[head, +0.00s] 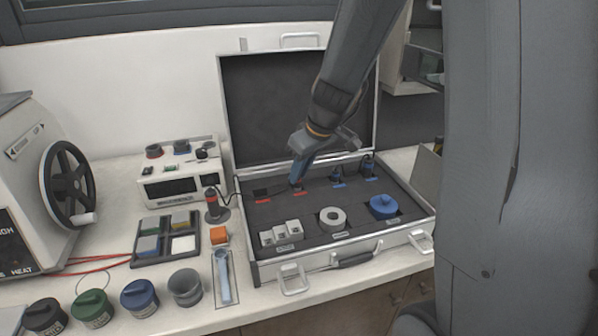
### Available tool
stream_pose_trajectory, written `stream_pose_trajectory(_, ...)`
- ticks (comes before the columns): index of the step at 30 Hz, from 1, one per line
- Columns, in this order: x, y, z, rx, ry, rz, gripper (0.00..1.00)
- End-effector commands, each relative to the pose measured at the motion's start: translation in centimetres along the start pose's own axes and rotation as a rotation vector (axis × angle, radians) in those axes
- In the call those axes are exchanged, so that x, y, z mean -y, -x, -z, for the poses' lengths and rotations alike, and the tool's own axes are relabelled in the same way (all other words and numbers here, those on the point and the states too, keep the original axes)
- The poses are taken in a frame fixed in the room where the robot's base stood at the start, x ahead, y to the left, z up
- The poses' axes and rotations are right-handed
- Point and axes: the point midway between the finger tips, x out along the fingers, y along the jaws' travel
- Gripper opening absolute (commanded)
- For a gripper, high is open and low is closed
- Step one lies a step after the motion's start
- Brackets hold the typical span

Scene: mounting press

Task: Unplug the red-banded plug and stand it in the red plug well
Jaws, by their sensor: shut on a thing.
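My gripper (298,180) points down into the open case, at the back row of its dark foam insert. It is shut on a small dark plug, which I take to be the red-banded plug. The fingers hide most of it, and its band is not clear. It is at the red-marked well, with a red label (300,193) just in front. I cannot tell how deep it sits. Another red label (262,201) lies to the left, beside a dark opening (261,191). Two blue-marked plugs (338,174) (369,165) stand to the right.
The case (350,262) also holds pale blocks (281,233), a grey ring (333,219) and a blue lidded part (384,206). Its raised lid (265,105) stands behind my arm. A dark red-banded cylinder (212,201) and a white socket box (180,180) are to the left.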

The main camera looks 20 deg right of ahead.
Motion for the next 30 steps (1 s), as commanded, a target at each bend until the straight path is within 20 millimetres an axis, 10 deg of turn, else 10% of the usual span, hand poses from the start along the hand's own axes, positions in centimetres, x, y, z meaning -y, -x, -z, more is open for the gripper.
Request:
stream_pose_trajectory(10,-0.01,-0.36,-0.14,0.000,0.000,0.000,0.00)
stream_pose_trajectory(11,-0.01,-0.34,-0.14,0.000,0.000,0.000,0.19)
stream_pose_trajectory(14,0.00,-0.30,-0.13,0.000,0.000,0.000,0.36)
stream_pose_trajectory(30,0.00,-0.31,-0.13,0.000,0.000,0.000,0.60)
